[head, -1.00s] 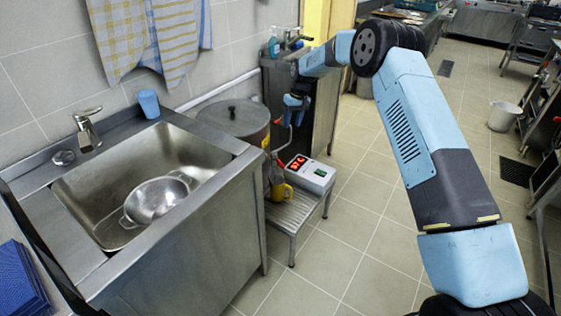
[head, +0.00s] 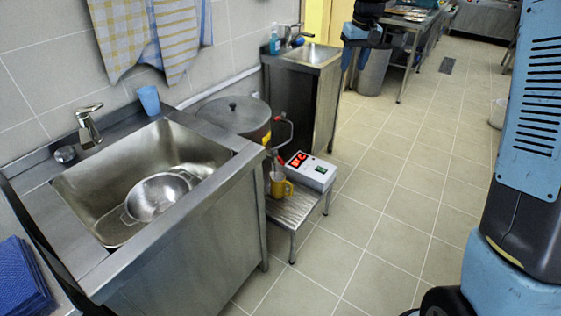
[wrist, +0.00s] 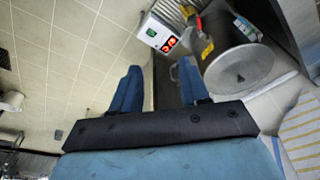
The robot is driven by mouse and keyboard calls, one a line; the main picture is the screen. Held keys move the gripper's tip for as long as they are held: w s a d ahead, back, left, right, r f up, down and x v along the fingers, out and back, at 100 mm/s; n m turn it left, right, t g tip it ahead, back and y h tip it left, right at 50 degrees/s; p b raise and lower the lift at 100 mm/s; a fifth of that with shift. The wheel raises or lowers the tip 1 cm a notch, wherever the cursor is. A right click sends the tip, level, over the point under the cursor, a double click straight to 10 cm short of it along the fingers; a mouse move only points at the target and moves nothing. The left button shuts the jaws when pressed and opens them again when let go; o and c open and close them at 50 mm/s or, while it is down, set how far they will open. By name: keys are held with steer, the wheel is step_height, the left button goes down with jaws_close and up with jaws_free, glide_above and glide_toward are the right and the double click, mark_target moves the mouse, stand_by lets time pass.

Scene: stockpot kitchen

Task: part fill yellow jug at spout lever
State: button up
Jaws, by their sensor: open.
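The yellow jug (head: 284,188) stands upright on a low metal stand, under the front of the lidded stockpot (head: 234,114). The red lever (head: 281,159) shows just above the jug, and the spout there is too small to make out clearly. The jug's contents cannot be told. In the wrist view the jug (wrist: 207,49) and red lever (wrist: 197,25) are beyond the fingers, beside the pot (wrist: 238,68). My gripper (head: 356,66) is open and empty, high up and well to the right of the pot and jug. Its spread blue fingers (wrist: 160,72) show in the wrist view.
A white box with a lit red display (head: 311,171) sits on the stand (head: 292,212) right of the jug. A sink (head: 85,195) holding a colander (head: 158,194) is at left. A second sink unit (head: 302,95) stands behind the pot.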

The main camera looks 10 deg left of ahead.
steer(key=s+d+r+m+t, duration=0.1)
steer(key=s+d+r, duration=0.1)
steer(key=s+d, duration=0.6)
steer(key=s+d+r+m+t+h, duration=0.15)
steer(key=s+d, duration=0.25)
steer(key=s, duration=0.7)
steer(key=s+d+r+m+t+y, duration=0.1)
steer(key=s+d+r, duration=0.2)
steer(key=s+d, duration=0.5)
steer(key=w+a+f+n+t, duration=0.15)
steer(key=w+a+f, duration=0.25)
steer(key=w, duration=0.5)
steer(key=w+a+f+n+t, duration=0.15)
steer(key=w+a+f, duration=0.3)
steer(key=w, duration=0.45)
steer(key=w+a+f+n+t+y, duration=0.2)
steer(key=w+a+f+n+y, duration=0.15)
steer(key=w+a+f, duration=0.85)
steer(key=m+t+y, duration=0.3)
steer(key=t+y, duration=0.1)
steer(key=y, duration=0.3)
glide_toward(279, 158)
steer(key=x, duration=0.6)
steer(key=f+x, duration=0.1)
steer(key=x, duration=0.2)
steer(key=shift+w, duration=0.4)
